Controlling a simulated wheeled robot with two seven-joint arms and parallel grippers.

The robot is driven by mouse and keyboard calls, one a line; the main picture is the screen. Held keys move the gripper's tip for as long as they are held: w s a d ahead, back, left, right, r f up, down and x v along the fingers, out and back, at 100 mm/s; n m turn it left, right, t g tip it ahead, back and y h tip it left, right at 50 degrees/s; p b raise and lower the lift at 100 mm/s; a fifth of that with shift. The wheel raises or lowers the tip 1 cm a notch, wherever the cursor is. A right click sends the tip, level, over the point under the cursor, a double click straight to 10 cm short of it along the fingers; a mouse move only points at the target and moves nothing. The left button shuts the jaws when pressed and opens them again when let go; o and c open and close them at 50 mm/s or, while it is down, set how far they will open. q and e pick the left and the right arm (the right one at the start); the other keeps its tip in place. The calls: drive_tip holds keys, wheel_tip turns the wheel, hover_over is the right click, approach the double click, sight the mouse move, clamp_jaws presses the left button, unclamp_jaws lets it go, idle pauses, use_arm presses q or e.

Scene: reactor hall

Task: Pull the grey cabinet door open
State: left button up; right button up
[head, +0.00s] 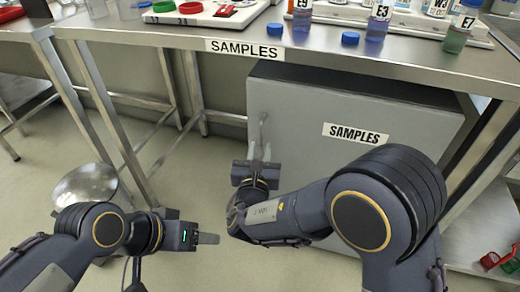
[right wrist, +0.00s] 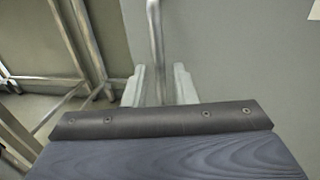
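The grey cabinet door (head: 300,105) is under the table, with a "SAMPLES" label (head: 355,134) on it. It looks shut, though my right arm covers its lower part. A thin upright bar handle (head: 262,128) is near its left edge. My right gripper (head: 259,152) is at the handle's lower part.
The steel table (head: 400,62) stands over the cabinet, with labelled bottles (head: 379,20) and a blue cap (head: 350,38) on top. A table leg (head: 110,120) and a round metal stool (head: 85,187) stand at left. Floor is clear in front of the door's left side.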

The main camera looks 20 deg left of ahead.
drive_tip(key=shift+w+a, duration=0.1)
drive_tip(key=shift+w, duration=0.85)
clamp_jaws()
